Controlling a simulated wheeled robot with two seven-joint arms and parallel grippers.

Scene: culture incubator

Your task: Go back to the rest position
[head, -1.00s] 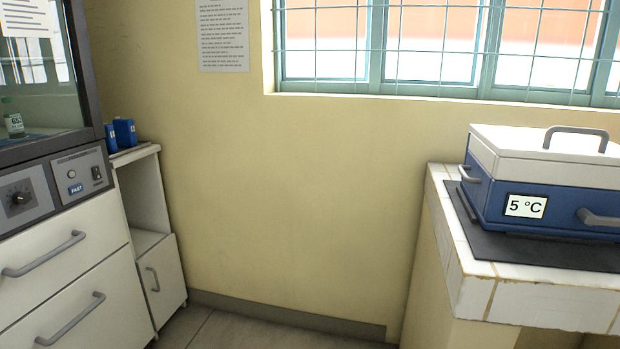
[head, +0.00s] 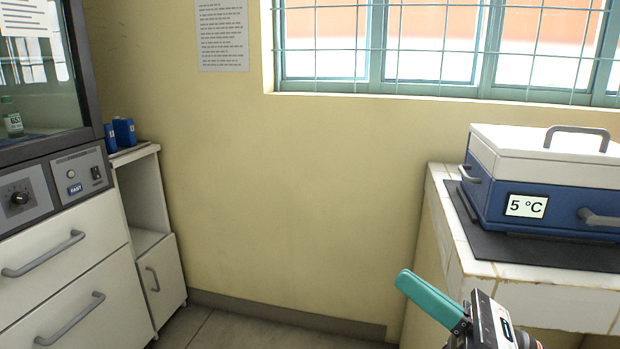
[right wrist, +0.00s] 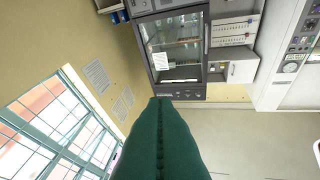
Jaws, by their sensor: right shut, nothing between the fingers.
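My right gripper (head: 432,300) comes in at the bottom right of the head view, with its teal fingers together and empty. It is in front of the tiled counter, below and left of the blue box, and touches nothing that I can see. In the right wrist view the shut teal fingers (right wrist: 160,140) fill the lower middle, with nothing held. My left gripper is in no view.
A blue and white box (head: 500,195) reading 5 °C sits on a dark mat on the tiled counter (head: 540,300) at right. A glass-fronted cabinet with drawers (head: 70,260) stands at left. The floor (head: 240,330) between them is clear.

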